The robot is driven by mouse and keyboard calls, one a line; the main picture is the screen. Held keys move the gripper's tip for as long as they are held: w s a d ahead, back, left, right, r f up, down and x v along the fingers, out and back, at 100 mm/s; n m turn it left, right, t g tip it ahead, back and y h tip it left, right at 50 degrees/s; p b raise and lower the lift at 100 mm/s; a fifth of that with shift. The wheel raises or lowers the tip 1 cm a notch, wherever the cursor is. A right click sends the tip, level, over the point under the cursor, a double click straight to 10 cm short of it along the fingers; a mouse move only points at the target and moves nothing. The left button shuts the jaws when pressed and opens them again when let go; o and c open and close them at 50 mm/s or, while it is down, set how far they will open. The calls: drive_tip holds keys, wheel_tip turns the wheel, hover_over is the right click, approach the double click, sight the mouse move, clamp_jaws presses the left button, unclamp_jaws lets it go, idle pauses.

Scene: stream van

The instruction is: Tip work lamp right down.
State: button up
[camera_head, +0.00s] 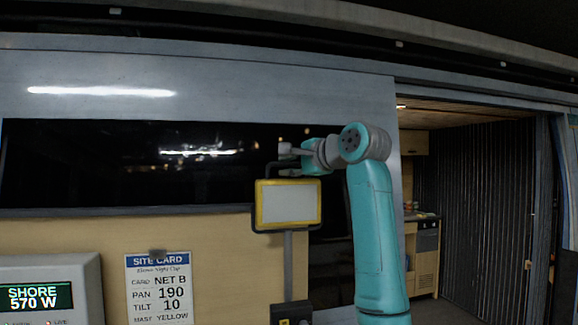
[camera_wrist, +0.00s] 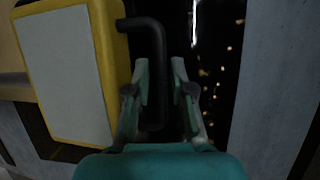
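The work lamp (camera_head: 288,204) has a pale panel in a yellow frame and stands on a grey post, its panel facing the head camera. In the wrist view the lamp (camera_wrist: 67,75) fills the left side, with a black bent handle (camera_wrist: 154,45) coming off it. My gripper (camera_head: 286,152) is just above the lamp's top edge. In the wrist view my gripper's fingers (camera_wrist: 162,62) are apart, with the handle's long bar showing in the gap. I cannot tell whether either finger touches it.
A site card (camera_head: 158,285) hangs on the wooden panel left of the lamp. A grey box with a display (camera_head: 45,290) is at lower left. A dark window (camera_head: 130,165) lies behind. An open doorway at right shows a cabinet (camera_head: 423,255).

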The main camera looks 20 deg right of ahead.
sight(299, 187)
clamp_jaws()
drive_tip(key=shift+s, duration=0.15)
drive_tip(key=s+f+n+t+y, duration=0.1)
drive_tip(key=s+t, duration=0.1)
drive_tip(key=s+f+n+t+y, duration=0.1)
drive_tip(key=s+n+t+y, duration=0.1)
drive_tip(key=s+f+n+t+y, duration=0.1)
drive_tip(key=s+t, duration=0.1)
drive_tip(key=t, duration=0.1)
drive_tip(key=shift+s+n+y, duration=0.2)
drive_tip(key=shift+n+y, duration=0.1)
drive_tip(key=shift+y, duration=0.1)
drive_tip(key=shift+s+f, duration=0.55)
drive_tip(key=shift+f, duration=0.35)
unclamp_jaws()
